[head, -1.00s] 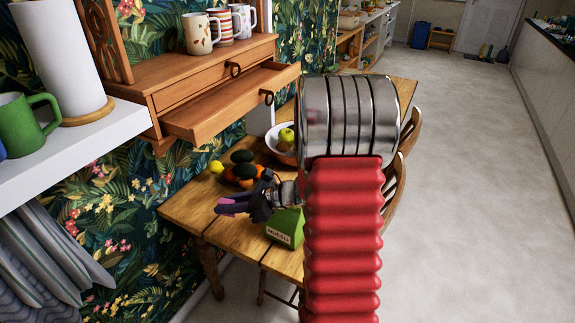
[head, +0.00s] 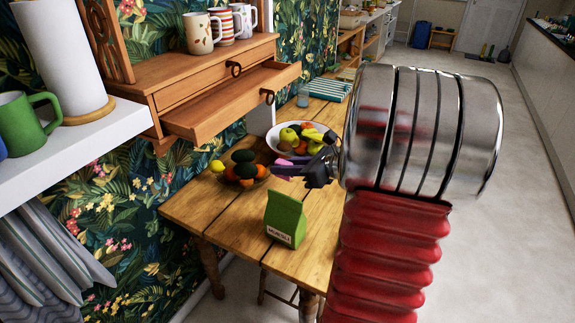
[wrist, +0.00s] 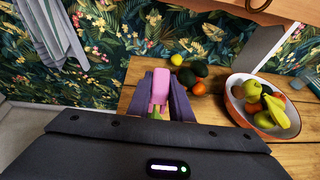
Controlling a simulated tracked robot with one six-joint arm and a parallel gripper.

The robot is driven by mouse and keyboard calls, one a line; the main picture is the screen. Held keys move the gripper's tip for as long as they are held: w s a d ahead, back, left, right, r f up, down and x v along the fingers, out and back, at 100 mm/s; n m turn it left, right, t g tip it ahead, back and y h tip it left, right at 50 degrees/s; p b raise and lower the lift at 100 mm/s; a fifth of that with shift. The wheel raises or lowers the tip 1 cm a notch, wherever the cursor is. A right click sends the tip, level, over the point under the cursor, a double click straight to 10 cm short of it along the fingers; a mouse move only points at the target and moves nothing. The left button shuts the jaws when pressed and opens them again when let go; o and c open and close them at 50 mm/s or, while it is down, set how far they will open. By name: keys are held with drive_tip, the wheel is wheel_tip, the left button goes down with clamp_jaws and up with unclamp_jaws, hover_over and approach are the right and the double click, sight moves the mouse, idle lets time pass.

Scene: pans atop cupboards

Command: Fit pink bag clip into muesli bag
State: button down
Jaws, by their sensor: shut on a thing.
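The green muesli bag (head: 285,216) stands upright on the wooden table near its front edge, with its label facing the camera. My gripper (head: 284,167) is above and behind the bag in the head view, over the table near the fruit. In the wrist view my gripper (wrist: 160,92) is shut on the pink bag clip (wrist: 160,88), which sits between the two dark fingers. The clip also shows as a small pink shape in the head view (head: 283,169). A little green shows below the clip in the wrist view; I cannot tell whether it touches the clip.
A white fruit bowl (wrist: 238,108) stands on the table to the right of my gripper in the wrist view. Loose fruit and vegetables (head: 242,168) lie on the left. An open wooden drawer (head: 231,100) juts out above the table. The table around the bag looks clear.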

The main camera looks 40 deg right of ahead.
sight(285, 196)
drive_tip(key=shift+f, duration=0.1)
drive_tip(key=shift+s+f, duration=0.15)
drive_tip(key=shift+f, duration=2.7)
drive_tip(key=shift+f, duration=1.6)
drive_tip(key=c, duration=1.5)
unclamp_jaws()
drive_tip(key=v, duration=1.3)
drive_tip(key=shift+s, duration=0.4)
